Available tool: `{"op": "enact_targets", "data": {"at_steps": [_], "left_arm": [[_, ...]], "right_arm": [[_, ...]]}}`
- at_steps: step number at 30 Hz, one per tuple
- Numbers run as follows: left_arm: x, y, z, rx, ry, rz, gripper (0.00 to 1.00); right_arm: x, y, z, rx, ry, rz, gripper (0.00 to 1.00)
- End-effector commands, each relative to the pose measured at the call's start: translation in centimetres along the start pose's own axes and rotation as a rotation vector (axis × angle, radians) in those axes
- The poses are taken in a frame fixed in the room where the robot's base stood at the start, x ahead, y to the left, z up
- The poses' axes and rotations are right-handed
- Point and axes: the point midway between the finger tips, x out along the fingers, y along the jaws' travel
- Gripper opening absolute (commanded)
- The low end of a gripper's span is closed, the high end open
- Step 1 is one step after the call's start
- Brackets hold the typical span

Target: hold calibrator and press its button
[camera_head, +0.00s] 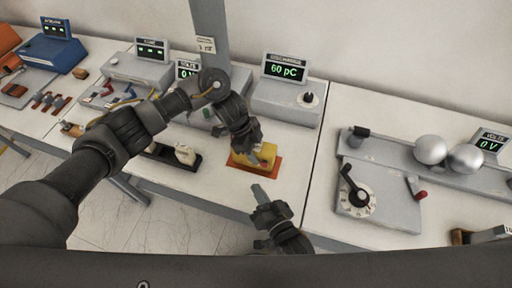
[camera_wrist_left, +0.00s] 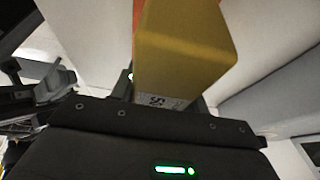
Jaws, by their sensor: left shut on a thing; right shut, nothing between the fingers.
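The calibrator is a yellow block (camera_head: 264,154) over an orange-red mat (camera_head: 266,168) on the bench, in the middle of the head view. My left gripper (camera_head: 249,150) comes down from above and is shut on it. In the left wrist view the yellow calibrator (camera_wrist_left: 185,50) fills the upper middle, its near end at my gripper. Its button cannot be made out. My right gripper (camera_head: 261,197) is shut and empty, in front of the mat near the bench's front edge, apart from the calibrator.
Behind stands a grey unit with a display reading 60 pC (camera_head: 284,70). To the right is a grey dial box (camera_head: 378,198) with two metal spheres (camera_head: 448,153) behind it. A dark tray (camera_head: 172,154) with a pale object lies left. A grey post (camera_head: 211,40) rises behind.

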Motion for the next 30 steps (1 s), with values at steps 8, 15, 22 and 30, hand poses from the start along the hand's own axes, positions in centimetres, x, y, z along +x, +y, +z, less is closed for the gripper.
{"op": "enact_targets", "data": {"at_steps": [8, 15, 22, 30], "left_arm": [[0.0, 0.0, 0.0, 0.0, 0.0, -0.001, 0.71], [0.0, 0.0, 0.0, 0.0, 0.0, -0.001, 0.71], [-2.2, -0.1, 0.0, 0.002, 0.0, -0.005, 0.71], [-8.0, -0.1, 0.1, 0.003, -0.003, -0.005, 0.71]], "right_arm": [[0.0, 0.0, 0.0, 0.0, 0.0, 0.0, 0.0], [0.0, 0.0, 0.0, 0.0, 0.0, 0.0, 0.0], [0.0, 0.0, 0.0, 0.0, 0.0, 0.0, 0.0], [0.0, 0.0, 0.0, 0.0, 0.0, 0.0, 0.0]]}}
